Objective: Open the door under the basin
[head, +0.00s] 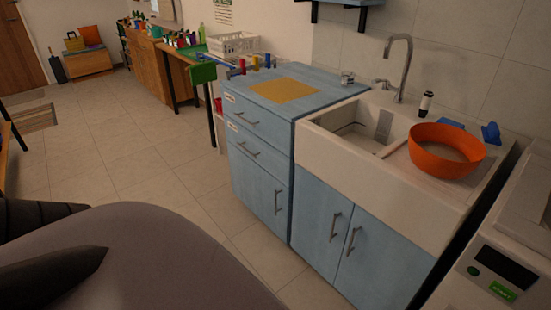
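The white basin (345,150) is set on a blue cabinet to the right of centre. Under it are two blue doors, a left door (314,218) and a right door (385,255). Both look shut. Their upright metal handles, the left handle (334,230) and the right handle (354,241), sit close together near the middle seam. Neither gripper can be made out. A large grey rounded shape and dark parts, probably mine, fill the lower left and are well apart from the doors.
A blue drawer cabinet (258,190) adjoins the basin unit on the left. An orange bowl (446,150) stands on the basin's right side. A white appliance (490,280) stands at the lower right. Tiled floor (130,165) is clear left of the cabinets.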

